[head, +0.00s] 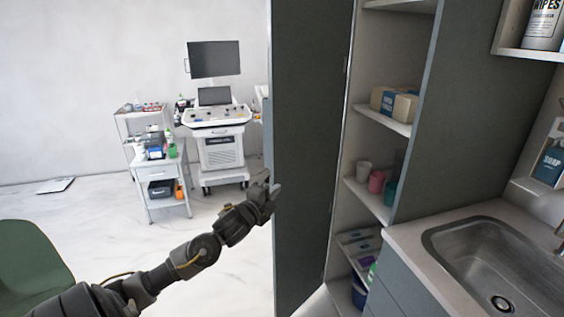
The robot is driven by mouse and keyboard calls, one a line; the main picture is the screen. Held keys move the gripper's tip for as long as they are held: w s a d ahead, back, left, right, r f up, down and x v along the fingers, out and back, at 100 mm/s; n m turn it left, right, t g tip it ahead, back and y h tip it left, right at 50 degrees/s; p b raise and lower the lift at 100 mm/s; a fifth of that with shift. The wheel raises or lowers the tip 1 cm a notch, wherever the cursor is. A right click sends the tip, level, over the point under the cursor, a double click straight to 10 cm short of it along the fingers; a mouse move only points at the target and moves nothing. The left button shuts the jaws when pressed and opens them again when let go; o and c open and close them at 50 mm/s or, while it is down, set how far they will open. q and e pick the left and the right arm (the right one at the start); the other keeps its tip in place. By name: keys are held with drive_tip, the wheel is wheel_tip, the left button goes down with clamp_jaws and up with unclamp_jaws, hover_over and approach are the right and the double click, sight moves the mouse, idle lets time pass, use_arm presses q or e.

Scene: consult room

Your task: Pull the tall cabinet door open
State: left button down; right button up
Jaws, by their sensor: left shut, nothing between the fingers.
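The tall cabinet door (308,150) is dark grey and stands swung open, on the left of the cabinet. The tall cabinet (452,130) shows its shelves, with boxes (396,104), cups (376,181) and other small items inside. My left gripper (272,190) is at the door's left edge, at about mid-height in the picture. It is shut with nothing between its fingers. I cannot tell whether it touches the door. No door handle can be made out. My right gripper is not in view.
A counter (412,240) with a steel sink (500,265) stands at the right, beside the cabinet. A white trolley (150,160) and a medical machine (219,130) stand at the back left. A green chair (28,262) is at the lower left. The floor between is clear.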

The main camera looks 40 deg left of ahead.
sight(282, 168)
use_arm(q)
drive_tip(key=w+a+p, duration=0.1)
drive_tip(key=w, duration=0.2)
drive_tip(key=w+a+r+p, duration=0.1)
drive_tip(key=w+a+p, duration=0.1)
drive_tip(key=w, duration=0.2)
drive_tip(key=w+a+p, duration=0.2)
drive_tip(key=w, duration=0.1)
drive_tip(key=shift+w+a+r, duration=0.15)
drive_tip(key=shift+r, duration=0.2)
drive_tip(key=shift+a, duration=0.1)
drive_tip(key=shift+w+f, duration=0.1)
